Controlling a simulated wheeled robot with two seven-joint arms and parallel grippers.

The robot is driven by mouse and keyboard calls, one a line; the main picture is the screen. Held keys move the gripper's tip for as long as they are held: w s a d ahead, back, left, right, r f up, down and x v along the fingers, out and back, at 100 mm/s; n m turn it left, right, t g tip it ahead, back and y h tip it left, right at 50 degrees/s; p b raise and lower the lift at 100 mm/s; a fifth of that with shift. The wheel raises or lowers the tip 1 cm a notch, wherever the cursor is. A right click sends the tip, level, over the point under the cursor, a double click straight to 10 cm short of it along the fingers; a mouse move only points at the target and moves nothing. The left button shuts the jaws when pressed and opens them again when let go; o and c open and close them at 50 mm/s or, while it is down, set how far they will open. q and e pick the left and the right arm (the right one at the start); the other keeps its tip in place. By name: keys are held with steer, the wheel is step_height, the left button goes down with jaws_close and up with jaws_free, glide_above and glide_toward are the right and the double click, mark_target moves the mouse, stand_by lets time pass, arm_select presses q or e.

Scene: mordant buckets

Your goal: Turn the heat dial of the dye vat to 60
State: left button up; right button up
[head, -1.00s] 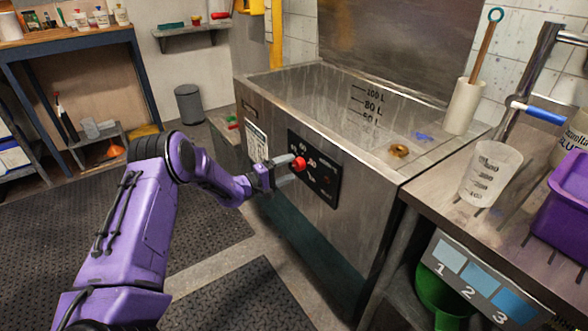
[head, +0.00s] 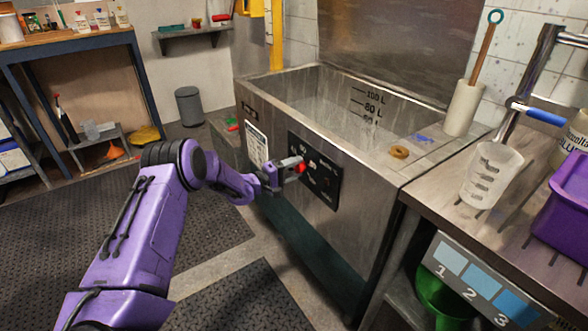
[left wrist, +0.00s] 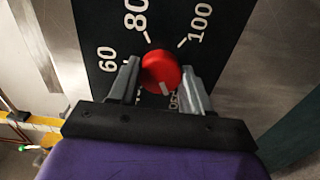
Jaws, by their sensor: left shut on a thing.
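The red heat dial (head: 301,168) sits on a black panel (head: 326,188) on the front of the steel dye vat (head: 360,215). My left gripper (head: 292,166) is shut on the dial. In the left wrist view, the red dial (left wrist: 161,69) is between the two grey fingers, one at each side. Its white mark points down in that view, toward a partly hidden label that looks like OFF. The labels 60, 80 and 100 are readable around the dial; the area below it is hidden by my gripper. My right gripper is out of view.
A steel counter (head: 440,200) with a clear measuring beaker (head: 490,172) and a purple crate (head: 563,205) stands to the right. Dark floor mats (head: 60,240) lie at left. The vat's top is open.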

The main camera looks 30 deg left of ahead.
arm_select(q)
steer(key=m+b, duration=0.1)
steer(key=m, duration=0.5)
steer(key=m+b, duration=0.1)
steer(key=m, duration=0.5)
steer(key=shift+f+m+b, duration=0.1)
steer(key=shift+m+b, duration=0.2)
steer(key=shift+b, duration=0.05)
steer(key=m+b, duration=0.1)
steer(key=m, duration=0.4)
steer(key=shift+b, duration=0.4)
steer(key=m+b, duration=0.2)
steer(key=m, duration=0.3)
steer(key=shift+m, duration=0.4)
steer(key=o, duration=1.1)
steer(key=shift+c, duration=0.2)
